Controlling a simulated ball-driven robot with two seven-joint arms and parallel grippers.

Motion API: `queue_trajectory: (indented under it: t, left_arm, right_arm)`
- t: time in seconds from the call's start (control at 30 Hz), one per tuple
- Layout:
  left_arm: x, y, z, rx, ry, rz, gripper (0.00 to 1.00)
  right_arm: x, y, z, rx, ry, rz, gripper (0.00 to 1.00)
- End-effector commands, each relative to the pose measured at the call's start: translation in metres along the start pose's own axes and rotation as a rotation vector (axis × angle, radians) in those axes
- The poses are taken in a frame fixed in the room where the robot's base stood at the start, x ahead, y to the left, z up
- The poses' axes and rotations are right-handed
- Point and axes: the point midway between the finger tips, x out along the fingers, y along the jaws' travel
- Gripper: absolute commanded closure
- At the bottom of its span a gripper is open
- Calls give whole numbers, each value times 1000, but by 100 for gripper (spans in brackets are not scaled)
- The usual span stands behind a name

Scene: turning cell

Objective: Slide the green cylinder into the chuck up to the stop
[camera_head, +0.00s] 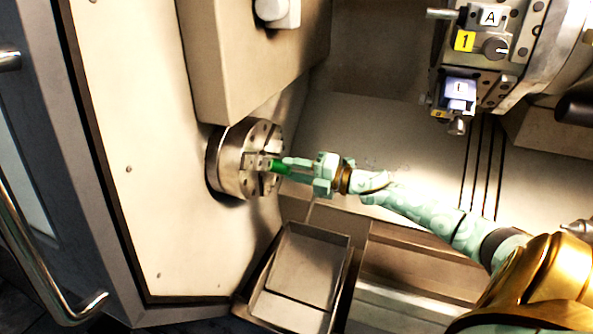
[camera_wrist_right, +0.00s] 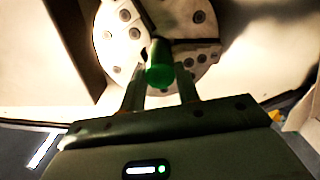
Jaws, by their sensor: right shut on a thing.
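The green cylinder (camera_head: 281,168) is between the fingers of my right gripper (camera_head: 289,169), which is shut on it. Its left end is at the jaws of the round metal chuck (camera_head: 234,165) in the head view. In the right wrist view the cylinder's near end (camera_wrist_right: 160,75) shows between the two fingers of my right gripper (camera_wrist_right: 161,88), with the chuck face (camera_wrist_right: 198,50) behind it. How deep the cylinder sits in the chuck is hidden. My left gripper is not in view.
A metal tray (camera_head: 345,243) lies below the chuck. A tool turret (camera_head: 490,60) with labelled holders is at the upper right. A beige housing (camera_head: 225,90) overhangs the chuck. The open machine door (camera_head: 75,200) is at the left.

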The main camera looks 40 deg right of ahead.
Motion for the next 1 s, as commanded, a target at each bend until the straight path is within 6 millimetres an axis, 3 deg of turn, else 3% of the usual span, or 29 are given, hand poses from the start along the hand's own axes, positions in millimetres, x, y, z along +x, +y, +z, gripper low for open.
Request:
queue_trajectory:
  t: [0.33, 0.37, 0.43, 0.47, 1.0]
  left_arm:
    - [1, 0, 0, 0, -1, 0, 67]
    - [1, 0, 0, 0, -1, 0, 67]
    - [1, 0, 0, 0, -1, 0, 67]
    - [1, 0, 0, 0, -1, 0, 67]
    - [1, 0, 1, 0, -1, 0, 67]
  right_arm:
    - [0, -1, 0, -1, 0, 1, 100]
    - [0, -1, 0, -1, 0, 1, 65]
    - [0, -1, 0, -1, 0, 1, 46]
    - [0, -1, 0, -1, 0, 1, 43]
    - [0, -2, 0, -1, 0, 0, 38]
